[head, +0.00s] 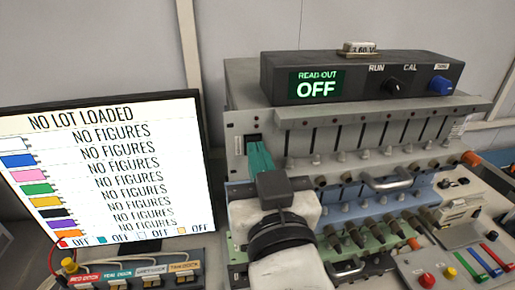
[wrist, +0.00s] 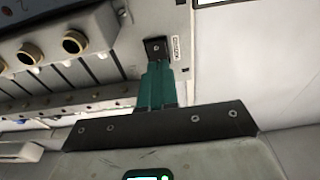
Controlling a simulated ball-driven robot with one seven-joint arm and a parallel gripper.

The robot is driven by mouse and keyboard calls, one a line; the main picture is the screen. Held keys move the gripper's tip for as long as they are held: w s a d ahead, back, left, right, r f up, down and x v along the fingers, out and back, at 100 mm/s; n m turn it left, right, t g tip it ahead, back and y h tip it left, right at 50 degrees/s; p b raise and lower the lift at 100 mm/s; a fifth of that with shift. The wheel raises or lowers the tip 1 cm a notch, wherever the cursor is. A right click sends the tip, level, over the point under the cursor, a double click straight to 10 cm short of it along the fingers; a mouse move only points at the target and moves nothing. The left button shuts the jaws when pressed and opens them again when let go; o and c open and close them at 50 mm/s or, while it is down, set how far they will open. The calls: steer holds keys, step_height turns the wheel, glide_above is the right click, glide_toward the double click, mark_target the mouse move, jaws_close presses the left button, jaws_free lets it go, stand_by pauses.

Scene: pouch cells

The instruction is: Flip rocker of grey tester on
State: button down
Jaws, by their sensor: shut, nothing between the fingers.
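The grey tester (head: 237,178) is the top tier of the stacked rack in the head view; its face also shows in the wrist view (wrist: 181,18). Its small black rocker (head: 253,137) sits at the left end of the face. In the wrist view the rocker (wrist: 155,46) has a pale dot and a small label beside it. My gripper (head: 254,145) is shut and empty, its teal fingers pointing at the rocker. In the wrist view the fingertips (wrist: 157,65) overlap the rocker's edge; I cannot tell whether they touch. The rocker's tilt is unclear.
Blue (head: 238,191) and green (head: 237,254) tiers lie below, with protruding knobs and handles. A readout box (head: 358,75) on top shows OFF. The monitor (head: 105,170) at left shows several OFF entries. Labelled switches (head: 150,275) and a control panel (head: 460,275) stand in front.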

steer(key=shift+w+a, duration=0.1)
steer(key=shift+w, duration=0.3)
steer(key=shift+r, duration=0.15)
